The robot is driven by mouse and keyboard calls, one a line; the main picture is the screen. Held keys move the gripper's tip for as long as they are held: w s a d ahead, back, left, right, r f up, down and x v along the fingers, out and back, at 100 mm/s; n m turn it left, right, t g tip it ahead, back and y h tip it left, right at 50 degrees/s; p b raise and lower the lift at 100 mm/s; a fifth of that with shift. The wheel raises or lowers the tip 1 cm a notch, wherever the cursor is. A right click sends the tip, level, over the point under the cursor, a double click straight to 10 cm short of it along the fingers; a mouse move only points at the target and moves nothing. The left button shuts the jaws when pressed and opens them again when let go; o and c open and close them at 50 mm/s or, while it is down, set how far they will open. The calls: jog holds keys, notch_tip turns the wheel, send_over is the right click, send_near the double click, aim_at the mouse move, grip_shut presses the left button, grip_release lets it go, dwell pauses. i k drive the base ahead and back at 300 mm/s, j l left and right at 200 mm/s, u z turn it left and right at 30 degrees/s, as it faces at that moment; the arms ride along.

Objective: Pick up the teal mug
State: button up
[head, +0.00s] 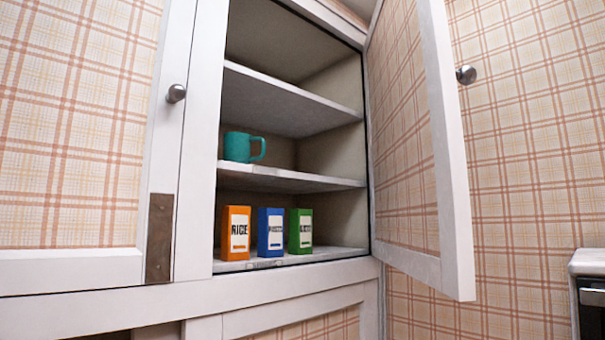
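The teal mug (238,147) stands upright on the middle shelf (290,180) of an open cabinet, near the shelf's left side. Its handle (258,148) points to the right. The left edge of the mug is close to the cabinet's left frame. My gripper is not in the head view, so its state and its place relative to the mug do not show.
An orange rice box (236,233), a blue box (270,232) and a green box (300,231) stand on the bottom shelf. The right door (410,130) hangs open; the left door (80,120) is shut. The middle shelf is clear right of the mug.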

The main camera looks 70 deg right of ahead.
aim_at(237, 146)
jog(key=z, duration=1.6)
